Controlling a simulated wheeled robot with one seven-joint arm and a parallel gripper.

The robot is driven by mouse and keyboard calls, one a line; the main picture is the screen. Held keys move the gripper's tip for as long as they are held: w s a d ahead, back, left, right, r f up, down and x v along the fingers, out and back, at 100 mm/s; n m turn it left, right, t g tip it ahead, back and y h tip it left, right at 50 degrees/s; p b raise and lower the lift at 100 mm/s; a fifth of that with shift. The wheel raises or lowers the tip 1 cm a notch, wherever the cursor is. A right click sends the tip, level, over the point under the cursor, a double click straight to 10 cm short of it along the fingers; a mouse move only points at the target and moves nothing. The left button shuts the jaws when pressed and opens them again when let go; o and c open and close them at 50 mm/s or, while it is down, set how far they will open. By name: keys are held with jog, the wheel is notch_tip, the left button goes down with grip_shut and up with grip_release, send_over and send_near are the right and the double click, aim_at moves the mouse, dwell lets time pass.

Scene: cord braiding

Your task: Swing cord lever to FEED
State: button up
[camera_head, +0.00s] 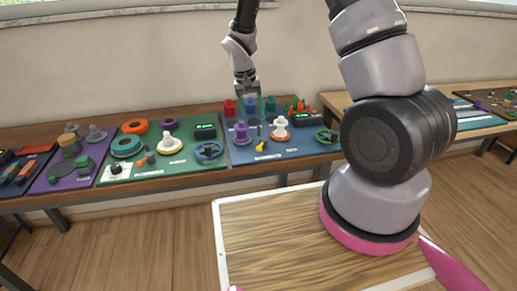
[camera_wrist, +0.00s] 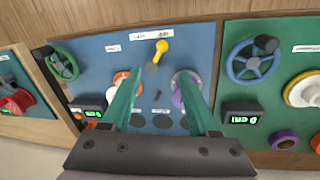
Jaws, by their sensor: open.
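The yellow cord lever (camera_head: 261,146) sits near the front edge of the blue panel (camera_head: 294,150) in the head view. In the wrist view the lever (camera_wrist: 161,47) is near the panel's upper edge, its round knob leaning slightly right of its base. My gripper (camera_head: 249,112) is over the panel, behind the lever. In the wrist view my gripper (camera_wrist: 160,76) is open and empty. Its two teal fingers point toward the lever, which is beyond and between the fingertips, apparently apart from them. Small white labels lie beside the lever; I cannot read FEED on them.
A purple spool (camera_head: 241,132) and a white-and-orange spool (camera_head: 280,129) flank my fingers. A teal handwheel (camera_head: 326,137) and a display (camera_head: 308,119) stand to the right. Colored pieces line the back. A green panel (camera_head: 191,168) lies to the left.

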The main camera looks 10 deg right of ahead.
aim_at(262, 146)
jog(key=f, duration=0.4)
jog(key=d+f, duration=0.1)
jog(key=f, duration=0.7)
jog(key=shift+s+d+f, duration=0.3)
jog(key=shift+s+f, duration=0.1)
grip_shut()
